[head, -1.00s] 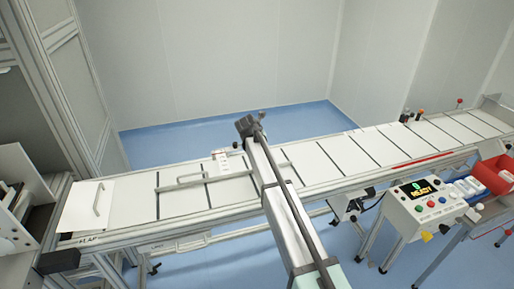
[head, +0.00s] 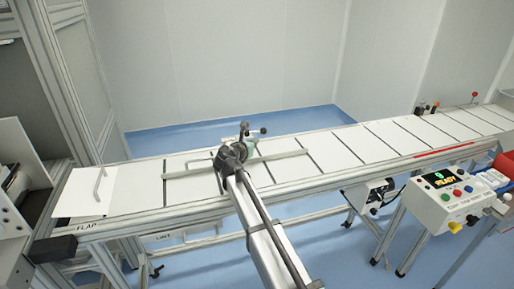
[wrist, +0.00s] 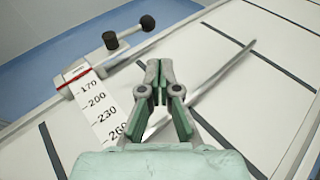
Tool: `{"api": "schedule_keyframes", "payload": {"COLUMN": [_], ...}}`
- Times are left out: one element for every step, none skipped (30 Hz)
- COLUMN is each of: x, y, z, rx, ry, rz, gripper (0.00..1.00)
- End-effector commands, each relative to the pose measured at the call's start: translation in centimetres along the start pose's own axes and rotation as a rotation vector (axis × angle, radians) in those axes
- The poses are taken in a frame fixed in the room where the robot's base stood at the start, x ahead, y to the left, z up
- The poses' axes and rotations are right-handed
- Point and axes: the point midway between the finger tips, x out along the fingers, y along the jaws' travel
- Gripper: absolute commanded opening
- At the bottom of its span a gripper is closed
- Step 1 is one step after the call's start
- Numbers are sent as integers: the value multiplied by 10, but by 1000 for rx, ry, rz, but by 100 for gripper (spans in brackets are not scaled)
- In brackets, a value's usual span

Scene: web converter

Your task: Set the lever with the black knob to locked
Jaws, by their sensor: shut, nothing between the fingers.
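A lever with a round black knob (wrist: 147,22) sits at the far edge of the conveyor in the wrist view, beside the top end of a number scale. A grey arm joins the knob to a dark hub (wrist: 110,40). Two dark knobs also show there in the head view, one of them the right-hand knob (head: 264,131). No locked marking can be read. My gripper (wrist: 160,72) has its fingertips close together and empty, short of the lever and right of the scale. In the head view my gripper (head: 250,148) is partly hidden behind my dark wrist joint.
The white scale (wrist: 98,105) with a red line lies on the white bed. A grey rod (wrist: 200,90) runs under my fingers. A flap (head: 85,192) with a handle is at left. The READY control box (head: 445,205) stands at right.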

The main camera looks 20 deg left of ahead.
Motion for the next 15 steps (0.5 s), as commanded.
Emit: {"api": "schedule_keyframes", "payload": {"x": [-4, -6, -9, -10, -10, -9, -8, -6, -3, 0, 4, 10, 15, 20, 28], "y": [5, 8, 11, 12, 14, 15, 16, 16, 17, 17, 17, 18, 18, 18, 18], "z": [-12, -13, -14, -13, -13, -12, -11, -10, -9, -8, -8, -7, -6, -6, -5], "rx": [-4, -5, -5, -6, -6, -7, -7, -7, -7, -6, -6, -6, -6, -6, -6], "ry": [-31, -47, -63, -72, -79, -85, -88, -89, -89, -89, -88, -88, -87, -87, -87], "rz": [14, 22, 29, 33, 36, 39, 41, 41, 41, 40, 40, 39, 38, 38, 39], "gripper": [0, 0, 0, 0, 0, 0, 0, 0, 0, 0, 0, 0, 0, 0, 0]}}
